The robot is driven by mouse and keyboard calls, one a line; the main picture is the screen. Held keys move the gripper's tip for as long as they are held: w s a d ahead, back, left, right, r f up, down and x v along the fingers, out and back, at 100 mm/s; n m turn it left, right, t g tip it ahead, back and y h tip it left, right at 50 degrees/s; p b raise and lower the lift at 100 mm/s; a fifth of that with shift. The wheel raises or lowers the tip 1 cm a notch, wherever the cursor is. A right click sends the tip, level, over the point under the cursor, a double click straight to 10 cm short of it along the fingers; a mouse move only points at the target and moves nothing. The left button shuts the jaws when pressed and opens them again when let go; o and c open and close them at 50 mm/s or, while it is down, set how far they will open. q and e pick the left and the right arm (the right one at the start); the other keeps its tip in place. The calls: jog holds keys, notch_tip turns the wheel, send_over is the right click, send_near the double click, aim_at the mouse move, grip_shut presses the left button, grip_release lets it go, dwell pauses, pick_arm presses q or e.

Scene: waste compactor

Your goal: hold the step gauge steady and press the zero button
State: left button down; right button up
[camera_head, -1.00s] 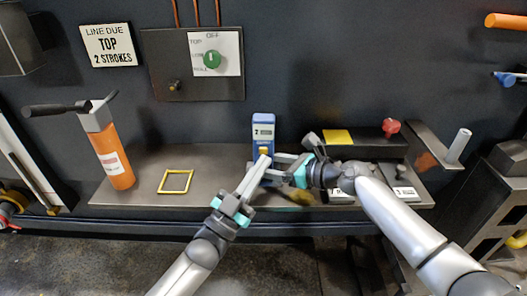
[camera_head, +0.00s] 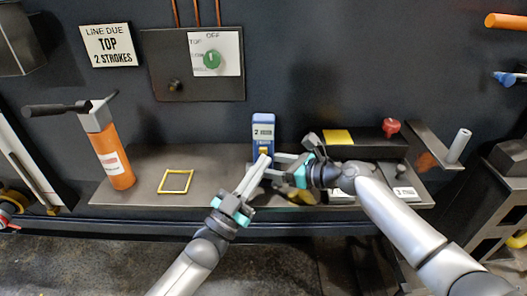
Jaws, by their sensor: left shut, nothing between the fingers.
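The blue step gauge (camera_head: 263,121) stands upright near the middle of the bench, with a pale display on its upper face. A yellow button (camera_head: 263,149) shows below the display. My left gripper (camera_head: 262,160) is shut and empty, its fingertips just below the button in the picture; I cannot tell whether they touch the gauge. My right gripper (camera_head: 277,166) comes from the right, with its fingers at the gauge's lower body, and appears shut on it. The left fingers partly hide the gauge's lower part and the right fingertips.
A yellow square frame (camera_head: 175,181) lies on the bench (camera_head: 215,165) to the left. An orange cylinder with a lever (camera_head: 113,166) stands farther left. On the right are a red knob (camera_head: 391,126), a yellow pad (camera_head: 337,137) and a post (camera_head: 459,145). A switch panel (camera_head: 160,62) is above.

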pick_arm(q)
jog(key=shift+w, duration=0.35)
jog(key=shift+w, duration=0.5)
dwell(0.6)
jog(key=shift+s, duration=0.95)
jog(key=s, duration=0.5)
dwell(1.5)
pick_arm(e)
jog(key=o, duration=1)
